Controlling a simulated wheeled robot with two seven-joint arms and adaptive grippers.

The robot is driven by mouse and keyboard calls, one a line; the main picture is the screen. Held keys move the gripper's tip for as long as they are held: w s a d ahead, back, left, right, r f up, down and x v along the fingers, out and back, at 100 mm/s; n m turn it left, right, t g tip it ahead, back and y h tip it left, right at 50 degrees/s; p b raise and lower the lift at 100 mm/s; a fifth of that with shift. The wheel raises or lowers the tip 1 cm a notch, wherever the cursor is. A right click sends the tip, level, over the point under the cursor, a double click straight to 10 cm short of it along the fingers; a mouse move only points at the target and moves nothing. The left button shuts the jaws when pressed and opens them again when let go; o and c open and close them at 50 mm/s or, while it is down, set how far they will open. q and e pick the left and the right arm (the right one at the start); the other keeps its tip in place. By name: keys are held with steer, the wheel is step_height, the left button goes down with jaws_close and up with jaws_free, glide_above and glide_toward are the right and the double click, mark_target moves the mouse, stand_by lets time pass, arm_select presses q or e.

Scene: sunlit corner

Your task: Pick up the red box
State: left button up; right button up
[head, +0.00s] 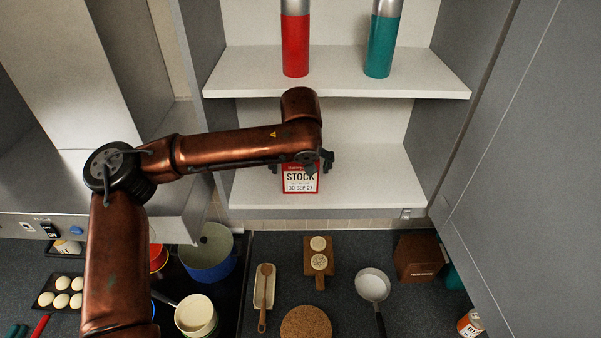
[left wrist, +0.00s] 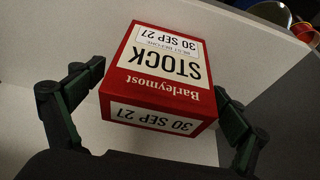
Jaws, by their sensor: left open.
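The red box (head: 301,179) stands on the lower shelf of the open cupboard in the head view. It has a white label reading STOCK and 30 SEP 27. My left gripper (head: 304,160) is at the box's upper part, partly hiding its top. In the left wrist view the red box (left wrist: 160,75) lies between the two spread fingers of my left gripper (left wrist: 150,112). The fingers are open, one on each side of the box, with a gap visible on the right; contact on the left cannot be told. My right gripper is not in view.
The upper shelf (head: 340,84) holds a red flask (head: 295,45) and a teal flask (head: 383,46) above my arm. The lower shelf (head: 380,180) is clear right of the box. Below, the counter holds pots, a pan (head: 372,284) and boards.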

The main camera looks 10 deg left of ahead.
arm_select(q)
steer(key=shift+c, duration=0.5)
steer(key=c, duration=1.3)
steer(key=shift+r, duration=0.1)
steer(key=shift+c, duration=0.4)
